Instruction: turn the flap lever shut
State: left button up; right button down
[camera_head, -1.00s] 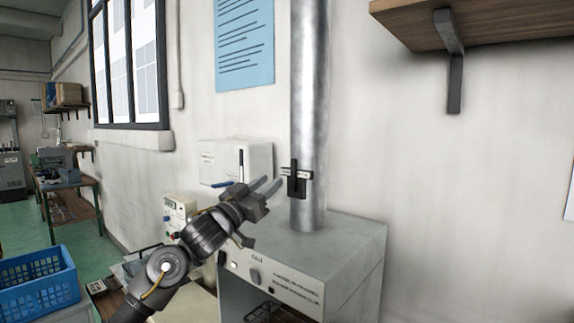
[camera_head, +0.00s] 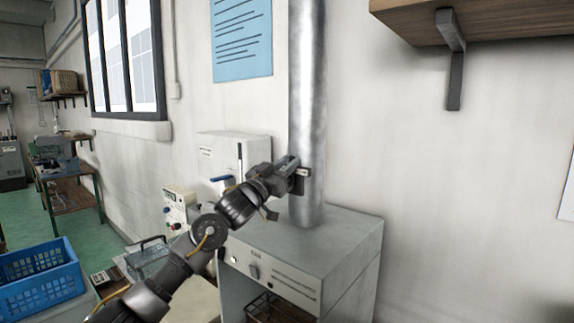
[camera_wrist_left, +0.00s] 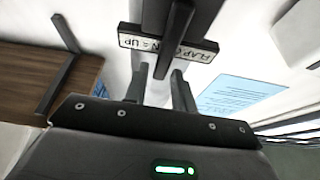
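The flap lever is a black bar on the metal flue pipe (camera_head: 307,90). In the head view my left gripper (camera_head: 295,168) covers most of it. In the left wrist view the dark lever (camera_wrist_left: 180,28) runs from the top edge down toward my fingertips, past a white label plate (camera_wrist_left: 135,42) reading "FLAP OPEN = UP", seen upside down. The plate's end also shows in the head view beside my gripper. My left gripper's fingers (camera_wrist_left: 160,80) are apart, at the lever's end; I cannot tell whether they touch it. My right gripper is out of view.
A grey oven-like box (camera_head: 310,245) stands under the pipe. A white wall box (camera_head: 225,158) is left of the pipe. A wooden shelf (camera_head: 500,18) with a bracket is at upper right. A blue crate (camera_head: 40,280) is at lower left.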

pick_arm(q)
grip_shut()
jog(key=m, duration=0.2)
jog(key=s+d+m+g+h+b, duration=0.1)
jog(key=m, duration=0.1)
jog(key=shift+d+f+g+h, duration=0.15)
jog(key=shift+g+h, duration=0.15)
jog(key=shift+o, duration=0.9)
grip_release()
jog(key=shift+o, duration=0.6)
